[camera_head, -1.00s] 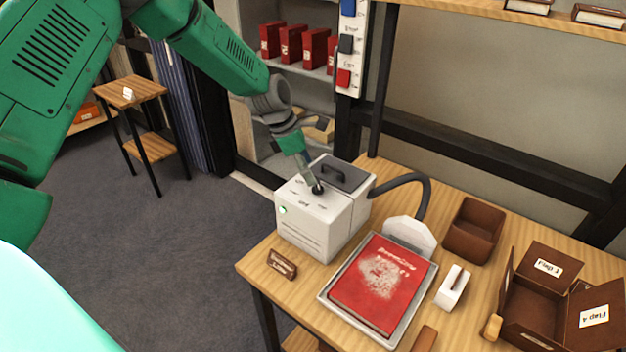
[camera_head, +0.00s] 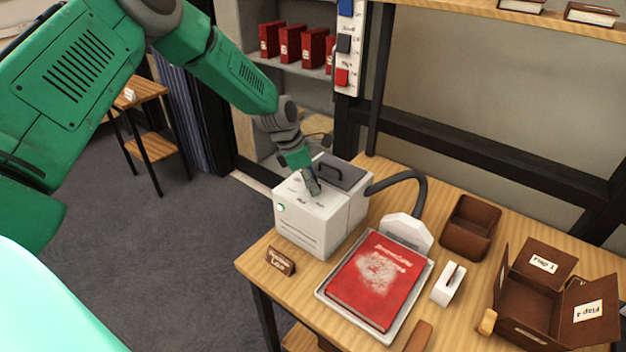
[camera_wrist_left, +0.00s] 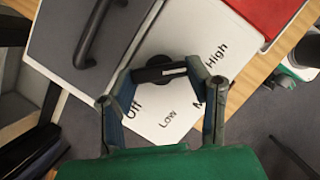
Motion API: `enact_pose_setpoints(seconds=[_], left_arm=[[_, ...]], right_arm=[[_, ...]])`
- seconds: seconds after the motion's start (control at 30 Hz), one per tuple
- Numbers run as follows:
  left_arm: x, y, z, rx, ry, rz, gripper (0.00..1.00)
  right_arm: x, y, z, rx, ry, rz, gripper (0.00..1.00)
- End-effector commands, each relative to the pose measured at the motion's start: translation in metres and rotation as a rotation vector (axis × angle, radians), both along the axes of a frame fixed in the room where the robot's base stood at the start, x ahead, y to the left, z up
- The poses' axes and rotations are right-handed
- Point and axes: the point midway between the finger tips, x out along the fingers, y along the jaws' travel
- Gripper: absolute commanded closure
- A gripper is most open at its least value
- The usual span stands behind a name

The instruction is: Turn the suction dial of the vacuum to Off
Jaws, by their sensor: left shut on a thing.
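The vacuum (camera_head: 305,232) is a white box with a dark lid and handle, standing at the table's left end with a green light on its front. Its black suction dial (camera_wrist_left: 163,66) shows in the left wrist view among the labels Off, Low, a partly hidden one starting with M, and High. The dial's white mark points right, toward the High side. My left gripper (camera_head: 313,188) is at the vacuum's top, and its fingers (camera_wrist_left: 161,72) are shut on the dial from both sides. In the head view the fingers hide the dial. My right gripper is not in view.
A black hose (camera_head: 405,178) runs from the vacuum to a white nozzle (camera_head: 408,232). A red book (camera_head: 376,280) lies in a tray beside it. A small brown sign (camera_head: 280,261) stands in front. Brown boxes (camera_head: 472,227) are to the right.

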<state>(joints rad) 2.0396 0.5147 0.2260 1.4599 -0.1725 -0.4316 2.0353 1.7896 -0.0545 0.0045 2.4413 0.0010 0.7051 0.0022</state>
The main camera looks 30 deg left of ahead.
Motion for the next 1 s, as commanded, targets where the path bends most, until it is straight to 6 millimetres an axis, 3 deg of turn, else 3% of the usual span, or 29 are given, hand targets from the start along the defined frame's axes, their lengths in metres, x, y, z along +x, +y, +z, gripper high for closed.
enact_pose_setpoints(seconds=[0.03,0.57,1.0], left_arm=[[0.006,-0.006,0.007,-0.010,-0.014,-0.003,0.84],[0.005,0.000,0.006,-0.013,-0.018,-0.029,0.84],[0.006,0.002,0.005,-0.011,-0.017,-0.325,0.84]], right_arm=[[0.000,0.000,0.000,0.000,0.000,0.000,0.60],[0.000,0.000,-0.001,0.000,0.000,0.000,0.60],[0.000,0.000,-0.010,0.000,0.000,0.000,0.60]])
